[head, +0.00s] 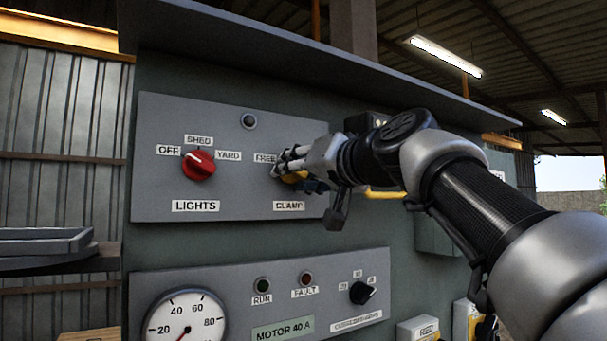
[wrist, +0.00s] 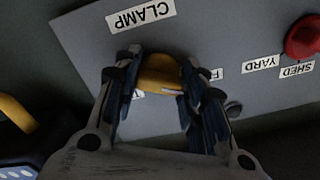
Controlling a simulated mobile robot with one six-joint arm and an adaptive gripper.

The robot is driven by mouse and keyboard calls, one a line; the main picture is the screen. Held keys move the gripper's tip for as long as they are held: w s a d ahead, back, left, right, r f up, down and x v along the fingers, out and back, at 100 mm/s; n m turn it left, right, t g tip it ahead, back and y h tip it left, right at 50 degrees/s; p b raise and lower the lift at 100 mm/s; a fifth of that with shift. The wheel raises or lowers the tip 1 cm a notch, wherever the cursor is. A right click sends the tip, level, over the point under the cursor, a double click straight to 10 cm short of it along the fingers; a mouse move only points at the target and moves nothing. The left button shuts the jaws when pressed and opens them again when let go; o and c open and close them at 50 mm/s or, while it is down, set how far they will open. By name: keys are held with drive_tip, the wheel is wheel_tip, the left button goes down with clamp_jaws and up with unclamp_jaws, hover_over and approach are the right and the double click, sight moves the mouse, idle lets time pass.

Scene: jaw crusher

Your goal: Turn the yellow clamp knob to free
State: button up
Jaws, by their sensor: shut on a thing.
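The yellow clamp knob (head: 296,177) sits on the upper grey panel (head: 240,205), above the CLAMP label (head: 289,206) and right of the FREE label (head: 265,158). My gripper (head: 290,166) covers most of it in the head view. In the wrist view, the yellow knob (wrist: 158,70) sits between the two fingers of my gripper (wrist: 157,88), which are shut on its sides. A short white mark shows on the knob's lower edge there. The FREE label is partly hidden by a finger, and so is another label; the knob's exact setting is hard to tell.
A red LIGHTS knob (head: 198,165) is left on the same panel. Below is a motor panel (head: 235,290) with a gauge (head: 185,322), lamps and a black knob (head: 361,292). A yellow bar (head: 386,194) is behind my wrist. A ledge (head: 290,65) overhangs the panel.

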drive_tip(key=o, duration=1.1)
drive_tip(key=shift+c, duration=0.2)
drive_tip(key=v, duration=1.2)
